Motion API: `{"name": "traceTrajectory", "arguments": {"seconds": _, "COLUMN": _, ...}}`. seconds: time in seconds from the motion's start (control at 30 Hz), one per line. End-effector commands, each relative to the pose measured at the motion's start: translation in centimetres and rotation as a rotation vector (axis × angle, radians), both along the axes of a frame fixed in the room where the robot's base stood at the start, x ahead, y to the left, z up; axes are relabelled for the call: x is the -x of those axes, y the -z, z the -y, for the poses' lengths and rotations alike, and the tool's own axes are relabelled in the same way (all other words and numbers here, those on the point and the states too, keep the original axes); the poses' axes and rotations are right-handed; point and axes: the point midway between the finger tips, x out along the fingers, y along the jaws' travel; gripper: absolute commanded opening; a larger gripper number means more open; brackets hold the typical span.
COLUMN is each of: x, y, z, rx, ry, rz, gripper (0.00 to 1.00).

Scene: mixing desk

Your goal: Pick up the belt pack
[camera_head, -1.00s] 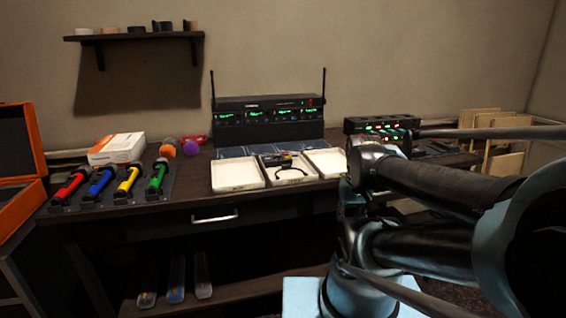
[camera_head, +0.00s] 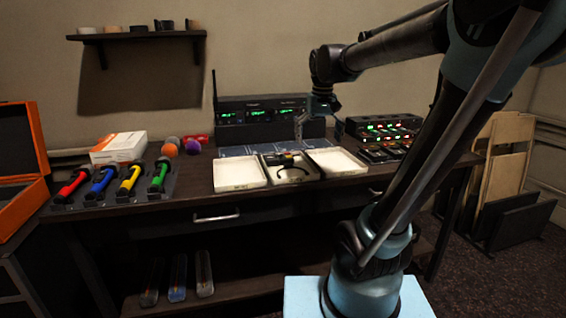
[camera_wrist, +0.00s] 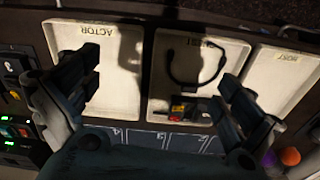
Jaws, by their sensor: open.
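The belt pack (camera_head: 284,160) is a small black box with a yellow and red patch and a dark looped cable. It lies in the middle white tray (camera_head: 291,181). In the wrist view the belt pack (camera_wrist: 190,111) lies near the tray edge by the numbered mat, and its cable (camera_wrist: 178,70) curls away from it. My gripper (camera_head: 300,128) is above and behind the trays. In the wrist view my gripper (camera_wrist: 160,85) is open and empty, its fingers wide apart on either side of the middle tray. The belt pack shows between them, nearer the right finger.
White trays stand left (camera_head: 240,187) and right (camera_head: 336,169) of the middle one. A receiver rack (camera_head: 260,127) with an upright antenna stands behind. Lit chargers (camera_head: 383,127) are at right. Colored microphones (camera_head: 130,178) and a white box (camera_head: 118,147) are at left.

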Motion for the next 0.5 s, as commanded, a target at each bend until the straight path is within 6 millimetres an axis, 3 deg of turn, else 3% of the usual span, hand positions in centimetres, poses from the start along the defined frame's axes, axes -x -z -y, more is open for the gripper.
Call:
{"name": "traceTrajectory", "arguments": {"seconds": 0.2, "x": -5.8, "y": -3.4, "z": -4.7, "rx": 0.006, "ry": -0.044, "rz": -0.03, "gripper": 1.0}}
{"name": "traceTrajectory", "arguments": {"seconds": 0.5, "x": -12.0, "y": -5.9, "z": -11.4, "rx": 0.019, "ry": -0.094, "rz": -0.068, "gripper": 1.0}}
